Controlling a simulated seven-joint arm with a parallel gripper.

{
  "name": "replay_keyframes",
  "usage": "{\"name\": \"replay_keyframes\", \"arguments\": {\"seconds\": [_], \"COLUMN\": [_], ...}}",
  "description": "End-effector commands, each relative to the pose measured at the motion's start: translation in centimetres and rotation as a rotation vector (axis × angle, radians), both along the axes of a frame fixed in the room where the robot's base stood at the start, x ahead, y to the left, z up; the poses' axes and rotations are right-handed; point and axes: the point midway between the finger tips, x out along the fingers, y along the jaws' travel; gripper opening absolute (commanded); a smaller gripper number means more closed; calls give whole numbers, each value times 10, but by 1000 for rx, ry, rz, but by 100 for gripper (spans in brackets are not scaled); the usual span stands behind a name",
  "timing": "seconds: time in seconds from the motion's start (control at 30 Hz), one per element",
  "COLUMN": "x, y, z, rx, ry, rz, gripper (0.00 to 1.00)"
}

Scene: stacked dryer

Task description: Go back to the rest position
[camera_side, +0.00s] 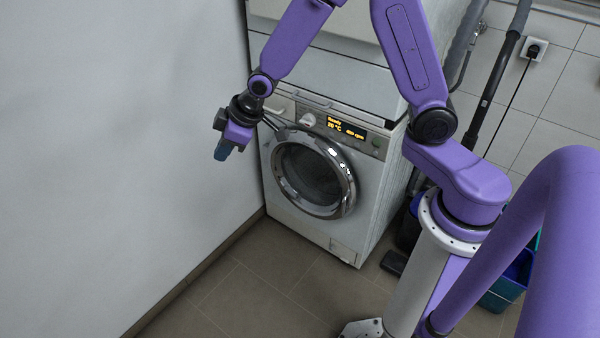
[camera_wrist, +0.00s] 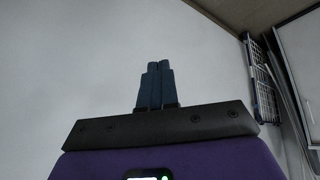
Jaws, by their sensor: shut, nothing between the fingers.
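My gripper (camera_side: 222,153) hangs in front of the white wall, to the left of the washing machine, pointing down and left. In the wrist view its two blue fingers (camera_wrist: 159,68) lie side by side, shut and empty. The washing machine (camera_side: 318,245) stands below the upper appliance, with its round door (camera_side: 313,172) appearing shut and its display lit. The gripper is apart from the door and touches nothing that I can see.
The wall (camera_side: 110,150) runs close along the left. The upper appliance (camera_side: 325,65) sits on the washing machine. A dark pole (camera_side: 500,75) and a blue bin (camera_side: 518,270) stand at the right. The tiled floor (camera_side: 250,300) in front is clear. A rack (camera_wrist: 260,80) shows in the wrist view.

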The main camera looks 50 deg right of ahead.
Motion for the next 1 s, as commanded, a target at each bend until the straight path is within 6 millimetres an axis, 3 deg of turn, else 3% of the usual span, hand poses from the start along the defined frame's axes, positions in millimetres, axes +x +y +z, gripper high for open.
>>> {"name": "replay_keyframes", "arguments": {"seconds": [0.27, 0.47, 0.6, 0.8, 1.0], "x": [-116, -199, -253, -304, -321], "y": [7, -14, -38, -72, -86], "z": [37, 57, 67, 76, 78], "rx": [-58, -134, -199, -282, -318], "ry": [165, 271, 333, 390, 410], "rz": [143, 232, 288, 341, 360], "gripper": [0, 0, 0, 0, 0]}}
